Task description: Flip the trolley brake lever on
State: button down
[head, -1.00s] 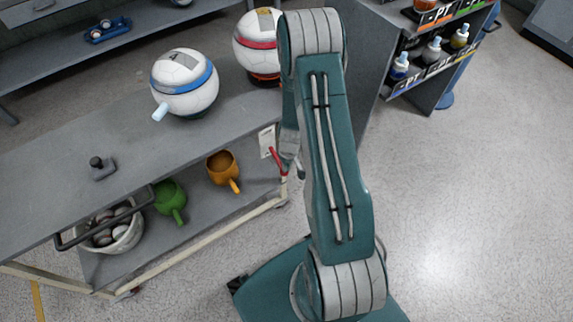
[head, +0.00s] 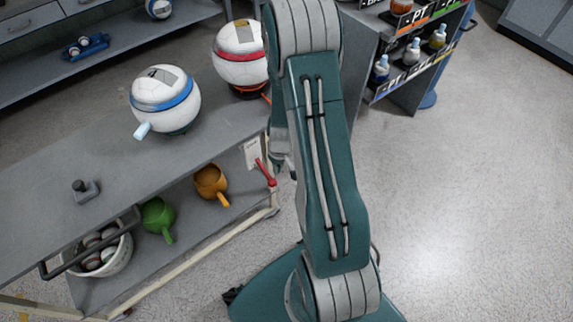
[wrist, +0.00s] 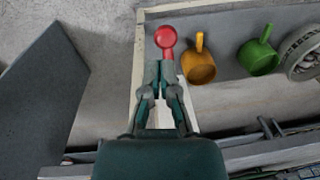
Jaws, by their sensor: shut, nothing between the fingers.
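The red brake lever (head: 265,172) is at the right end of the trolley (head: 60,205), beside a white label plate (head: 252,153). It leans, with its round red end toward the lower right. In the wrist view, the lever's round red knob (wrist: 165,37) shows just beyond my fingertips. My gripper (wrist: 159,66) is shut and empty, pointing at the knob. I cannot tell whether it touches the lever. In the head view, my gripper (head: 279,168) is just right of the lever, partly hidden by my arm.
Two white balls, one blue-banded (head: 165,97) and one red-banded (head: 240,58), stand on the trolley top. Orange (head: 210,182) and green (head: 157,216) mugs and a ball bucket (head: 105,262) sit on its lower shelf. A bottle rack (head: 405,95) stands at back right. Right floor is clear.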

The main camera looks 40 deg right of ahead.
jog(key=s+r, duration=0.4)
jog(key=r, duration=0.1)
jog(key=shift+s+d+r, duration=0.15)
jog(key=shift+d+r, duration=0.1)
jog(key=shift+r, duration=0.15)
jog(key=a+r+t, duration=0.1)
jog(key=a+r, duration=0.3)
jog(key=r, duration=0.5)
jog(key=a+r+t, duration=0.1)
jog(key=a+r, duration=0.3)
jog(key=r, duration=0.6)
jog(key=s+a+r+t, duration=0.1)
jog(key=s+a+r, duration=0.2)
jog(key=s+r, duration=0.2)
jog(key=s+a+r+t+h, duration=0.1)
jog(key=s+a+r+t, duration=0.1)
jog(key=s+r, duration=0.3)
notch_tip(320, 180, up, 2)
jog(key=shift+a+r, duration=0.2)
jog(key=shift+a, duration=0.5)
